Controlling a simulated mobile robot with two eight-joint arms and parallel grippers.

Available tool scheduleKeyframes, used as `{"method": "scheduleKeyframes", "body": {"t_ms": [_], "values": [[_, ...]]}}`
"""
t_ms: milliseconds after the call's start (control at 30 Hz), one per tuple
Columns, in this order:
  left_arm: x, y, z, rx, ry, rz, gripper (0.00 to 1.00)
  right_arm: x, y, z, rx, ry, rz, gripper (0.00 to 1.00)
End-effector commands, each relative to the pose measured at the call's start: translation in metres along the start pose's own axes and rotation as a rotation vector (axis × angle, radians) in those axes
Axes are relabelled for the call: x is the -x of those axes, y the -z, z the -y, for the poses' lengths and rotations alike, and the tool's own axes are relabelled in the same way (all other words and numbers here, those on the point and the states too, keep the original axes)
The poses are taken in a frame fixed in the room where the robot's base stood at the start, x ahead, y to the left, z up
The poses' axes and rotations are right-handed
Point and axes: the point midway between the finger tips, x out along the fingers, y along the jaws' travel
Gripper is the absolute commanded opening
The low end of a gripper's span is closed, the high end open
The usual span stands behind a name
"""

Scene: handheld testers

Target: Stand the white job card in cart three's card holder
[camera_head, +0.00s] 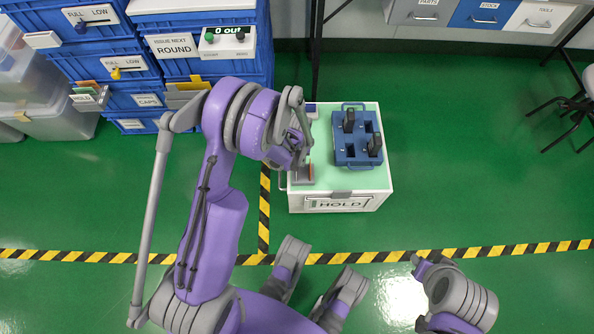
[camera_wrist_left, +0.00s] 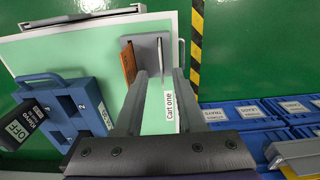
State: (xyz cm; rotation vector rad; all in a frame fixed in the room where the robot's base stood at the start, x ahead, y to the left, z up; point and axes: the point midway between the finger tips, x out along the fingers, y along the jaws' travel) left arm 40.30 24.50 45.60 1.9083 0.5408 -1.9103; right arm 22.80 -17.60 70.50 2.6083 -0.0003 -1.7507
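My left gripper (camera_head: 301,160) is over the left side of a mint-topped cart (camera_head: 345,193). In the left wrist view, its two fingers (camera_wrist_left: 159,75) are apart. A grey card holder (camera_wrist_left: 150,45) lies just beyond the fingertips, with an orange card (camera_wrist_left: 128,62) at its left side. A thin white edge (camera_wrist_left: 160,52) stands in the holder; it may be the white job card seen edge-on. A white label reading "Cart one" (camera_wrist_left: 169,105) shows between the fingers. In the head view the holder (camera_head: 302,175) is partly hidden by my gripper. My right gripper is not visible.
Blue bins (camera_head: 105,60) with card pockets stand at the back left. Drawers (camera_head: 480,15) are at the back right.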

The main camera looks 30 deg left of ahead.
Motion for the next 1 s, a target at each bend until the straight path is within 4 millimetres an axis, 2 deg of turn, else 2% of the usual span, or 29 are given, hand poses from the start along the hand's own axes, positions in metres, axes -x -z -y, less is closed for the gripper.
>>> {"method": "scheduleKeyframes", "body": {"t_ms": [167, 400, 667, 900, 1000], "values": [[-0.013, -0.001, 0.001, -0.001, 0.0, 0.0, 0.39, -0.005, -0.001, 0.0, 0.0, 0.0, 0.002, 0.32], [-0.049, -0.003, 0.002, -0.001, 0.0, 0.0, 0.39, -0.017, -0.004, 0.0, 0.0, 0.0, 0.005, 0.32], [-0.052, -0.003, 0.002, -0.001, 0.0, -0.001, 0.39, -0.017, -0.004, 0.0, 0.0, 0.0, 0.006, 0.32], [-0.052, -0.003, 0.002, -0.001, 0.0, -0.001, 0.0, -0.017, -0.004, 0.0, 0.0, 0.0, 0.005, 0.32], [-0.052, -0.003, 0.002, -0.001, 0.0, -0.001, 0.0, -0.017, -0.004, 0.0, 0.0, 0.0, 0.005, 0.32]]}}
